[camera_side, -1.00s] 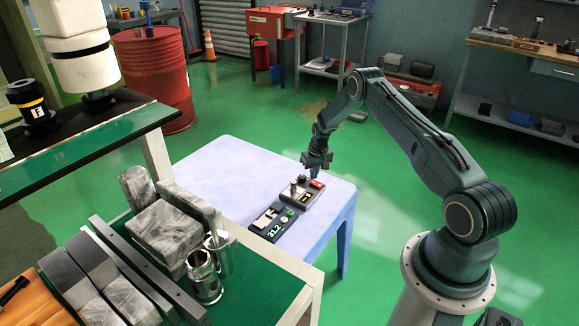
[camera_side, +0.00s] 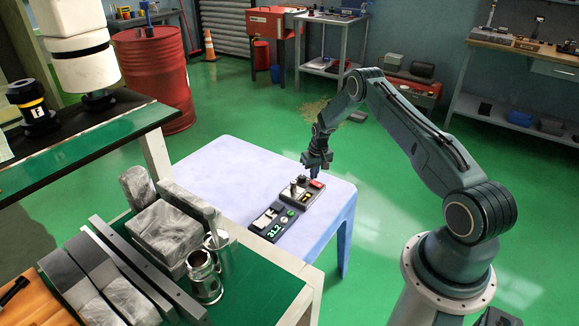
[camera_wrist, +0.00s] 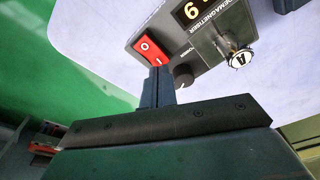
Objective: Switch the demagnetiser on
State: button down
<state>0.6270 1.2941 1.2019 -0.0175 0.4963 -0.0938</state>
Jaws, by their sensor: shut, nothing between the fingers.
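The demagnetiser (camera_side: 300,203) is a dark-fronted box lying on the pale lavender table. Its red rocker switch (camera_wrist: 149,48), marked O and I, shows in the wrist view beside a dark round knob (camera_wrist: 183,75) labelled POWER. A lit yellow digit display (camera_wrist: 192,11) and a silver-and-white part marked A (camera_wrist: 239,60) are also on it. My gripper (camera_side: 317,172) is shut and empty, pointing down just above the switch end. In the wrist view its fingertips (camera_wrist: 159,72) are close to the I end of the rocker; I cannot tell whether they touch.
A second dark box with a green number display (camera_side: 270,222) lies directly beside the demagnetiser. The lavender table (camera_side: 225,170) is otherwise clear. A green-topped cart with metal blocks (camera_side: 165,235) and metal cylinders (camera_side: 203,276) stands at the lower left.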

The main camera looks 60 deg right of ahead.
aim_at(313, 182)
jog(key=shift+f, duration=0.9)
dwell(1.1)
jog(key=shift+r, duration=3.55)
